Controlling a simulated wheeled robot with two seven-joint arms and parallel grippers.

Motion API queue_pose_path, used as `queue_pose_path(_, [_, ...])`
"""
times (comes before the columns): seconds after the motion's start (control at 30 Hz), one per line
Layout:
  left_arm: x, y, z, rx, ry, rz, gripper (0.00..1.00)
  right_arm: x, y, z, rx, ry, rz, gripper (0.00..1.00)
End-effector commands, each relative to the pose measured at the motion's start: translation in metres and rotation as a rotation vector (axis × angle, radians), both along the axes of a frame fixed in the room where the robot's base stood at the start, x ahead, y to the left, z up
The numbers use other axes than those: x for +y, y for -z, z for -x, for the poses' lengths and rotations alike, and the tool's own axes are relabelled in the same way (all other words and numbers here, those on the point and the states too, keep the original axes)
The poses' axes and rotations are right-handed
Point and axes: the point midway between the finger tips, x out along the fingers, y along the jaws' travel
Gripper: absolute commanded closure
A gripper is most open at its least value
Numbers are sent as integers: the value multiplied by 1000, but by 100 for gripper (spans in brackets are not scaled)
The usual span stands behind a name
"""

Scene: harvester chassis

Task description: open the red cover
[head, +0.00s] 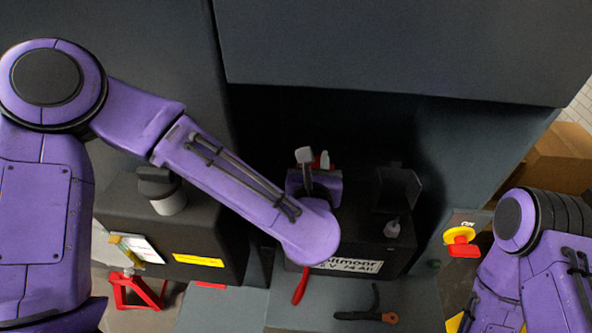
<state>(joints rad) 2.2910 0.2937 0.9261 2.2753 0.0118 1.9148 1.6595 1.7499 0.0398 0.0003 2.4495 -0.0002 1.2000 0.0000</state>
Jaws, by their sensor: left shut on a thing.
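The red cover (317,166) shows only as small red patches at the back of the dark battery (352,222), mostly hidden by my left gripper. My left arm reaches in from the left over the battery. My left gripper (313,160) has its pale fingertips on either side of the red patches and is shut on the cover. How far the cover is tilted cannot be told. My right arm is at the lower right; its gripper is out of view.
A black flap (398,187) and a pale post (392,229) are on the battery's right. A red cable (300,287) and a black cable (372,308) lie in front. A red-and-yellow knob (460,241) is near my right arm. Dark chassis walls enclose the bay.

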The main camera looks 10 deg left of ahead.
Motion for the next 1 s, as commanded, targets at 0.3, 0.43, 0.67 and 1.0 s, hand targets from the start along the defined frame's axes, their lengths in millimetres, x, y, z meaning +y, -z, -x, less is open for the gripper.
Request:
queue_pose_path(0.3, [-2,-2,-1,-6,1,-1,100,0,0,0,1,0,1,51])
queue_pose_path(0.43, [-1,-2,0,-6,1,-1,49,0,0,0,1,0,1,51])
queue_pose_path(0.67, [-1,-1,1,-4,0,0,49,0,1,0,1,0,1,51])
queue_pose_path(1.0, [-9,-9,63,-7,5,0,49,0,29,0,1,0,1,51])
